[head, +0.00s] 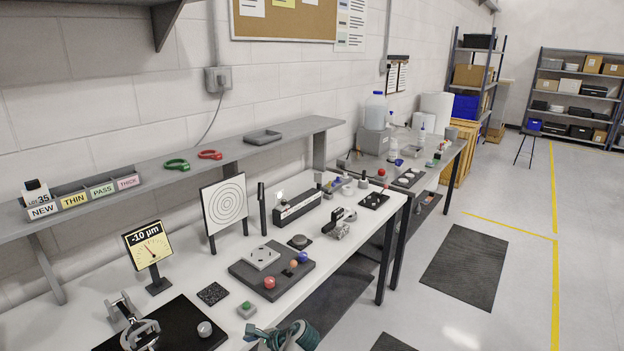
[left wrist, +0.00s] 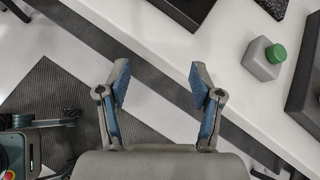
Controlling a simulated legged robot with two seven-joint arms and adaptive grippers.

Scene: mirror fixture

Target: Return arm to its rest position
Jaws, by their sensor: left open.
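My left gripper (left wrist: 158,82) is open in the left wrist view, with its two blue-padded fingers spread apart and nothing between them. It hangs above the front edge of the white workbench (left wrist: 150,30), with floor showing below. A small grey box with a green button (left wrist: 264,60) is on the bench to its right, apart from the fingers. In the head view, a grey and teal part of my arm (head: 290,337) shows at the bottom edge, near the same button box (head: 247,309). My right gripper is in neither view.
A metal ring fixture on a black plate (head: 175,328) stands at the near left of the bench. A dial display (head: 148,245), target board (head: 225,203) and dark tray (head: 262,285) with coloured balls stand farther back. Open floor with a dark mat (head: 463,265) lies to the right.

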